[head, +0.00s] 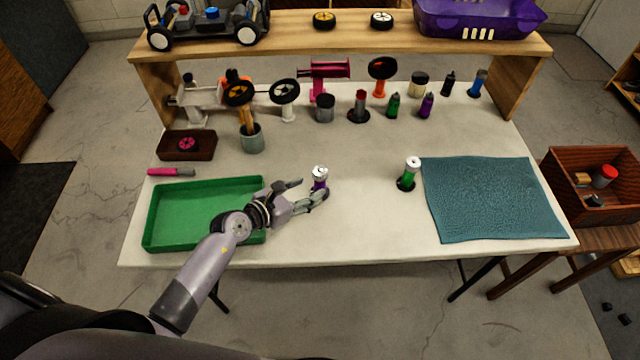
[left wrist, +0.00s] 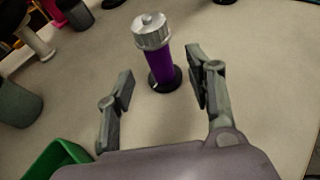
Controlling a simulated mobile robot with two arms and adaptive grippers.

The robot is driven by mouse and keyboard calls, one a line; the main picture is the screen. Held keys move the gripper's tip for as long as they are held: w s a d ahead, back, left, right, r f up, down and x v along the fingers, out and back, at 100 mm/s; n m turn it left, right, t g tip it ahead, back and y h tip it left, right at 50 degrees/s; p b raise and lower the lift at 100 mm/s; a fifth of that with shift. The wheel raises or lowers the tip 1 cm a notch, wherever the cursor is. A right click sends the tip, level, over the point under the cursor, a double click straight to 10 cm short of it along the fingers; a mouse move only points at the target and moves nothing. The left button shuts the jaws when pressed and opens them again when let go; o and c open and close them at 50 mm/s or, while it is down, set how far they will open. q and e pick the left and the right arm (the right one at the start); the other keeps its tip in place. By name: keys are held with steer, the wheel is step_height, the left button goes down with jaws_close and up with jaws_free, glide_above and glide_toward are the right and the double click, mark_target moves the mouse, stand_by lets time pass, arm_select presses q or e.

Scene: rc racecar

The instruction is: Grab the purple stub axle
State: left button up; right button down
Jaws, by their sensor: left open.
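The purple stub axle (head: 319,185) stands upright on the white table, with a silver cap and a black round base. In the left wrist view, the axle (left wrist: 159,65) stands just beyond and between the two fingertips. My left gripper (head: 311,190) is open around the near side of it, and I see no finger closed on it. The gripper's fingers also show in the left wrist view (left wrist: 160,80), spread apart. Part of the axle's lower body is hidden by a finger in the head view. My right gripper is not in view.
A green tray (head: 155,215) lies left, under my left arm. A similar green piece with a silver cap (head: 408,174) stands to the right, beside a teal mat (head: 490,200). A grey-green cup (head: 252,140) and several other parts stand behind. The table around the axle is clear.

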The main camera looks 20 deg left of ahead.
mark_target(316, 185)
arm_select(q)
steer(key=x, duration=0.6)
steer(key=shift+w+f, duration=0.15)
steer(key=shift+w, duration=0.1)
steer(key=shift+s, duration=0.1)
steer(key=shift+c, duration=0.6)
jaws_close()
